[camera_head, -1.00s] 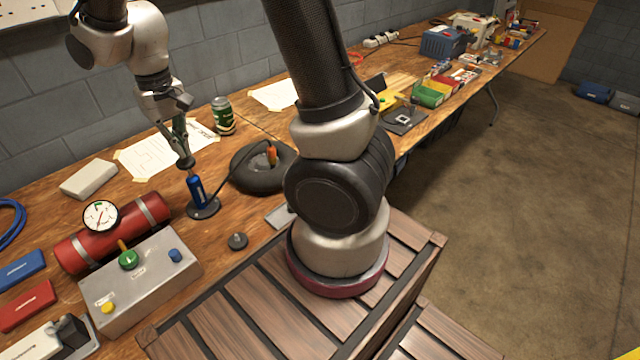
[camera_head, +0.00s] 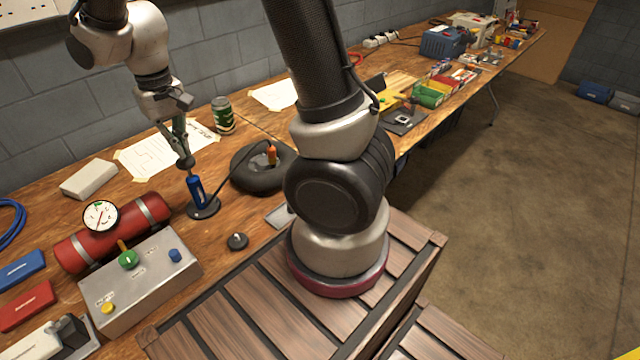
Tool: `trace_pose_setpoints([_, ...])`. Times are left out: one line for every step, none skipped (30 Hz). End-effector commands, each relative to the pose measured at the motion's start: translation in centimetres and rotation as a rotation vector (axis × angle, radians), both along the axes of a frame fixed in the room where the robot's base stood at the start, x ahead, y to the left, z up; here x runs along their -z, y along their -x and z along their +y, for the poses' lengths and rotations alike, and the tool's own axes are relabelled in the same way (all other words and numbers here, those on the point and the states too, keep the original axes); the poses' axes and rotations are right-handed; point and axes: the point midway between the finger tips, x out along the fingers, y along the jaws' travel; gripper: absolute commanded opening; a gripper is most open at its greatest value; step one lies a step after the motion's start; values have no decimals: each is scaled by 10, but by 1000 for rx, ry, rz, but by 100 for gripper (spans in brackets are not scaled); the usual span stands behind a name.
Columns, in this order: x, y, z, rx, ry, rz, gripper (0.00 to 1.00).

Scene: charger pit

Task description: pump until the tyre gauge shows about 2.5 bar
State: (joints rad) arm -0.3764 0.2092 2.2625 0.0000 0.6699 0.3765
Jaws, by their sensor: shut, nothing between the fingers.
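The blue hand pump (camera_head: 196,190) stands upright on a round black foot on the workbench. My gripper (camera_head: 187,163) is shut and empty, pointing down right at the top of the pump; I cannot tell whether it touches it. A black tyre (camera_head: 245,179) lies flat to the right of the pump, with an orange piece (camera_head: 271,155) standing at its middle. A dark hose runs from the pump foot to the tyre. I cannot make out a reading at the orange piece. A white round dial (camera_head: 101,215) sits on the red tank (camera_head: 75,247); its numbers are too small to read.
A grey control box (camera_head: 150,290) with green, yellow and blue knobs stands in front of the tank. A small black knob-like piece (camera_head: 237,241) lies near the pump. A green can (camera_head: 222,115) and taped papers (camera_head: 150,160) are behind. My arm hides part of the bench and tyre.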

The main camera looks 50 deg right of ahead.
Motion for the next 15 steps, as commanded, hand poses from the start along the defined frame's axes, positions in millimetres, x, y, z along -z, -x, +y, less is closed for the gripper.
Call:
trace_pose_setpoints([0, 0, 0, 0, 0, 0, 0])
trace_pose_setpoints([0, 0, 0, 0, 0, 0, 0])
trace_pose_setpoints([1, 0, 0, 0, 0, 0, 0])
trace_pose_setpoints([2, 0, 0, 0, 0, 1, 0])
trace_pose_setpoints([3, 0, 0, 0, 0, 1, 0])
trace_pose_setpoints([6, 0, 0, 0, 0, 1, 0])
trace_pose_setpoints([7, 0, 0, 0, 0, 1, 0])
trace_pose_setpoints([9, 0, 0, 0, 1, 2, 0])
trace_pose_setpoints([12, 0, 0, 0, 1, 2, 0])
trace_pose_setpoints([13, 0, 0, 0, 1, 2, 0])
trace_pose_setpoints([15, 0, 0, 0, 1, 1, 0])
trace_pose_setpoints([18, 0, 0, 0, 1, 1, 0])
trace_pose_setpoints([20, 0, 0, 0, 1, 2, 0])
trace_pose_setpoints([22, 0, 0, 0, 1, 2, 0])
trace_pose_setpoints([24, 1, 0, 0, 1, 3, 0])
